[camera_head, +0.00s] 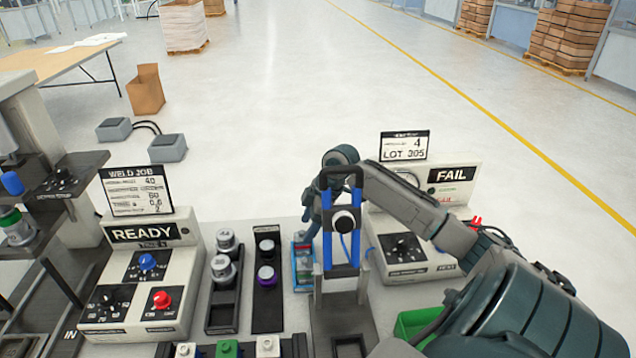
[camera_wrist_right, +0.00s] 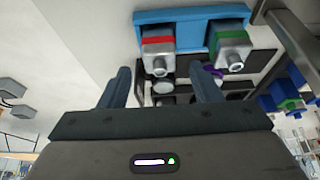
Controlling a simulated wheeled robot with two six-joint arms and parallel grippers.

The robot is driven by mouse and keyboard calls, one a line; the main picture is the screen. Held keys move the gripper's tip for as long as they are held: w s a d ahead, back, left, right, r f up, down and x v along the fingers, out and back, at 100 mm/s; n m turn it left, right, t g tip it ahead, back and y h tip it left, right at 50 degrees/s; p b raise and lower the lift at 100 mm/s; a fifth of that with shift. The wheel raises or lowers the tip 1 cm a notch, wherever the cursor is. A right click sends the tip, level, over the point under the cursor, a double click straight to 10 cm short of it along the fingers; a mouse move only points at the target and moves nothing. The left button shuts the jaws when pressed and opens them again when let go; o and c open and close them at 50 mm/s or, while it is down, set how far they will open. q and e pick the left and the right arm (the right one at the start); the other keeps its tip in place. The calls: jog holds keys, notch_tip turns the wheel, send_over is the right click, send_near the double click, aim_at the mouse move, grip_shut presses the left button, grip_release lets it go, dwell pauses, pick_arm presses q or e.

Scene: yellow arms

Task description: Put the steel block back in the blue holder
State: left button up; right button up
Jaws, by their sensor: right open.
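The blue holder (camera_wrist_right: 190,16) is at the top of the right wrist view. Two grey steel blocks sit at it, one with a red band (camera_wrist_right: 158,54) and one with a green band (camera_wrist_right: 231,48). I cannot tell how deeply either is seated. In the head view the holder (camera_head: 296,247) is small, left of the upright blue-barred frame, with red and green inside. My right gripper (camera_head: 311,208) is above and close to it, partly hidden by that frame. Its fingers (camera_wrist_right: 163,86) are apart with nothing between them. My left gripper is not in view.
The upright frame (camera_head: 326,240) stands close right of the holder. A green bin (camera_head: 412,324) is at the lower right.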

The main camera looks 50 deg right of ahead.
jog(key=b+v, duration=0.1)
jog(key=v, duration=0.6)
jog(key=shift+r, duration=0.1)
dwell(0.4)
